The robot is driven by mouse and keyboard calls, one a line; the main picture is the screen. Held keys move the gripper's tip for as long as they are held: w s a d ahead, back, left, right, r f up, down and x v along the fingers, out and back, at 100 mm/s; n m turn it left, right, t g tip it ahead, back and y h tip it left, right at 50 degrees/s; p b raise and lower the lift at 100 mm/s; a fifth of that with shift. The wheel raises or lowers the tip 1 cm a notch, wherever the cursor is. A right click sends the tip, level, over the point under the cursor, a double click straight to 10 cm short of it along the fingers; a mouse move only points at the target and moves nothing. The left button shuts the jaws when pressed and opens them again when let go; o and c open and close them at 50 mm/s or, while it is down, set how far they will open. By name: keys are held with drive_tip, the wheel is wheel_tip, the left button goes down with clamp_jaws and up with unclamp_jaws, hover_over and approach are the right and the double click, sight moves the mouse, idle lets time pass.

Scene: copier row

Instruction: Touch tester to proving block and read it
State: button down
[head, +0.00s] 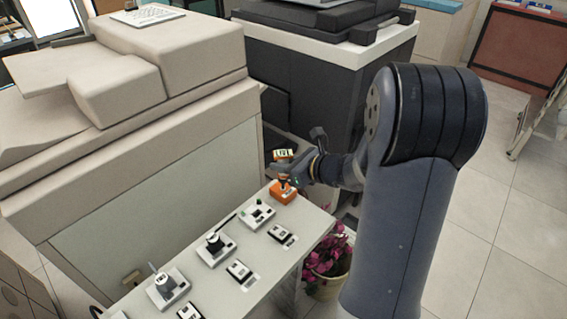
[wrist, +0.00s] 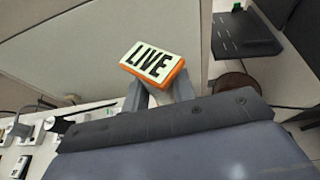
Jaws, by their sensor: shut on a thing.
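My gripper (head: 286,170) is shut on the tester, at the far end of the narrow white table. The tester (head: 283,155) is orange with a pale display face. In the wrist view, the tester (wrist: 153,62) sits between my fingertips and its face reads "LIVE" in black letters. The orange proving block (head: 283,195) stands on the table directly below the tester in the head view. The block is hidden in the wrist view.
Several white units with black parts stand along the table (head: 250,262), including one (head: 216,247) with a black lever. Small dark devices lie in front of them. A beige copier (head: 160,90) borders the left. A potted pink plant (head: 328,262) stands at the right.

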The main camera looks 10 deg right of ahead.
sight(283, 153)
drive_tip(key=shift+r+p, duration=2.4)
drive_tip(key=shift+r, duration=0.7)
drive_tip(key=shift+w+a+r+m+t+h+p, duration=0.2)
drive_tip(key=shift+r+m+t+h+p, duration=0.1)
drive_tip(key=shift+r+m+h+p, duration=0.25)
drive_tip(key=shift+w+a+r+m+t+h+p, duration=0.2)
drive_tip(key=shift+r+m+t+h+p, duration=0.2)
drive_tip(key=shift+p, duration=0.55)
drive_tip(key=shift+d+m+h+p, duration=0.15)
drive_tip(key=shift+m+h+p, duration=0.4)
drive_tip(key=shift+m, duration=0.1)
drive_tip(key=shift+s+d+f+m+t+h+p, duration=0.2)
drive_tip(key=shift+s+f+m+t+h+p, duration=0.15)
drive_tip(key=shift+m+h+p, duration=0.2)
drive_tip(key=shift+w+r, duration=0.1)
